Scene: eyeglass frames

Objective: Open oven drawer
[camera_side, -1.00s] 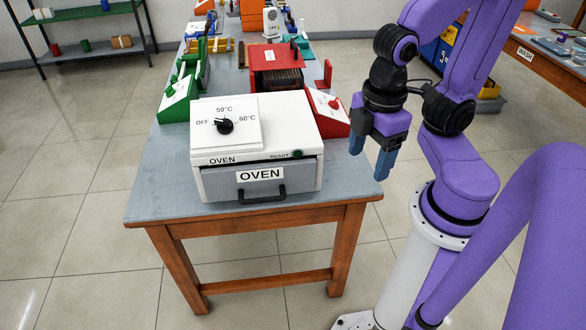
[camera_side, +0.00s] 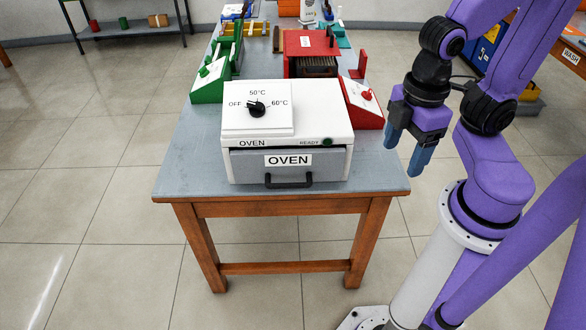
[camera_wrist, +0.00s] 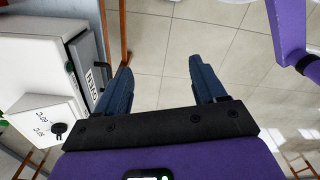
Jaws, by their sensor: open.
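The white oven (camera_side: 288,112) stands at the front of the grey table. Its grey drawer (camera_side: 240,165) carries an OVEN label and a black handle (camera_side: 288,181) on its front, and it looks closed. In the wrist view the oven (camera_wrist: 28,65) lies at the left on its side, with the drawer front (camera_wrist: 88,62) facing right. My gripper (camera_side: 404,152) is to the right of the oven, beyond the table's right edge, with blue fingers pointing down. In the wrist view its fingers (camera_wrist: 158,88) are spread apart with only floor between them.
A black dial (camera_side: 256,109) on the oven top points to OFF. A red box (camera_side: 362,103) with a knob stands right of the oven, between it and my arm. A green box (camera_side: 210,80) is at the left. The floor before the table is clear.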

